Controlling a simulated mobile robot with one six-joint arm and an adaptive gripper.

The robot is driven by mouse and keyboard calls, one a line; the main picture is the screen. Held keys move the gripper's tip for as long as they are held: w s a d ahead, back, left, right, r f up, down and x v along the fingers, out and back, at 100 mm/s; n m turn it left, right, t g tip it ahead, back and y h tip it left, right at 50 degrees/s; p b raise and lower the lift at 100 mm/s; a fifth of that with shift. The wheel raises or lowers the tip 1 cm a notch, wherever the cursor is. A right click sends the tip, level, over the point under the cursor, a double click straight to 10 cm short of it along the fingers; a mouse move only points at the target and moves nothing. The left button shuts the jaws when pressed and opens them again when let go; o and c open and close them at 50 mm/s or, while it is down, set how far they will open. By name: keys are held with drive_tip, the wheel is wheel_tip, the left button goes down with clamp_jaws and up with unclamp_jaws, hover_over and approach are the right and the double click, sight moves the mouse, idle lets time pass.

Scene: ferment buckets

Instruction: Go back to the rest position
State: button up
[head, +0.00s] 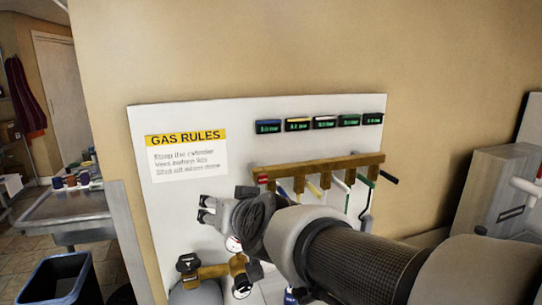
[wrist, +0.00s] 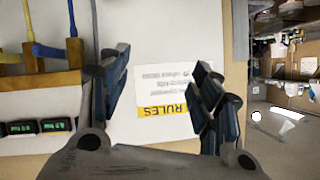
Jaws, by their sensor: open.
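My gripper (head: 207,211) is in front of the white board (head: 220,112), below the GAS RULES sign (head: 187,155) and left of the wooden rack (head: 330,166). My arm reaches in from the lower right of the head view. In the wrist view my gripper (wrist: 160,80) has its two fingers wide apart with nothing between them. The sign (wrist: 162,110) shows upside down in the gap between the fingers, on the board behind.
A brass valve with a black knob (head: 188,263) is just below my gripper, atop a grey cylinder (head: 195,292). Several coloured handles hang from the rack. A sink table (head: 70,210) and dark bin (head: 62,278) stand at left; a grey cabinet (head: 490,190) at right.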

drive_tip(key=s+d+f+g+h, duration=0.2)
drive_tip(key=s+d+f, duration=0.2)
drive_tip(key=s+d, duration=0.3)
drive_tip(key=s+d+f+m+g+h, duration=0.1)
drive_tip(key=s+d+f+g+h, duration=0.1)
drive_tip(key=s+d+f, duration=0.3)
drive_tip(key=s+d+f+g+h, duration=0.1)
drive_tip(key=s+d+f+g, duration=0.2)
drive_tip(key=s+d, duration=0.7)
drive_tip(key=s+f, duration=0.2)
drive_tip(key=s, duration=0.2)
drive_tip(key=shift+s+d+f+m+h, duration=0.25)
drive_tip(key=shift+s+d+m+h, duration=0.05)
drive_tip(key=shift+d+m+h, duration=0.1)
